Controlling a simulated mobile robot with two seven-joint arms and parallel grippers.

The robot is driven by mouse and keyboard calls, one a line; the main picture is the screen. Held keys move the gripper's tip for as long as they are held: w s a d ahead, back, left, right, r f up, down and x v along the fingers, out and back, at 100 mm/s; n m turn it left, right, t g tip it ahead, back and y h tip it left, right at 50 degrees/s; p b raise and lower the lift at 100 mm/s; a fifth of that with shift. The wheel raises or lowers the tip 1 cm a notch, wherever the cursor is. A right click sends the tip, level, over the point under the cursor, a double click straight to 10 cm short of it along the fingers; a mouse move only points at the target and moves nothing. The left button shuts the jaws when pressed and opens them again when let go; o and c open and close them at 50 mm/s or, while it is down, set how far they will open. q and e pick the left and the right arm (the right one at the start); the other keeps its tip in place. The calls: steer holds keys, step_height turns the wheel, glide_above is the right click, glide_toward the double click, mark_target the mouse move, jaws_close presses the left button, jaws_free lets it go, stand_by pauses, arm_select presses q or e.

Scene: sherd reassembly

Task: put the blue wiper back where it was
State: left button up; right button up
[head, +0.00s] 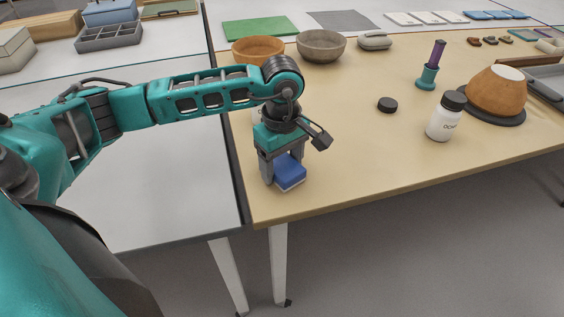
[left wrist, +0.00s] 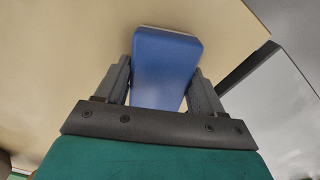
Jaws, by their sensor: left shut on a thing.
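The blue wiper (head: 289,171) is a small blue block with a pale underside. It is at the near left corner of the wooden table (head: 345,155). My left gripper (head: 282,180) points down and is shut on the wiper. In the left wrist view the blue wiper (left wrist: 166,65) sits between the two grey fingers of my left gripper (left wrist: 165,85). I cannot tell whether the wiper touches the tabletop or is just above it. My right gripper is not in view.
A white bottle (head: 444,117) with a black cap, a black lid (head: 387,105), a brown pot (head: 497,92) on a dark disc and a teal holder (head: 427,78) stand to the right. Bowls (head: 320,46) are at the back. The table's front middle is clear.

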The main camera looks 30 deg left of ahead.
mark_target(281, 164)
arm_select(q)
steer(key=shift+f, duration=0.1)
steer(key=o, duration=0.6)
steer(key=shift+f, duration=0.1)
steer(key=shift+c, duration=0.2)
steer(key=o, duration=0.4)
steer(key=shift+o, duration=0.2)
steer(key=shift+r, duration=0.35)
step_height(281, 164, up, 12)
steer(key=p, duration=0.2)
steer(key=shift+s+f, duration=0.15)
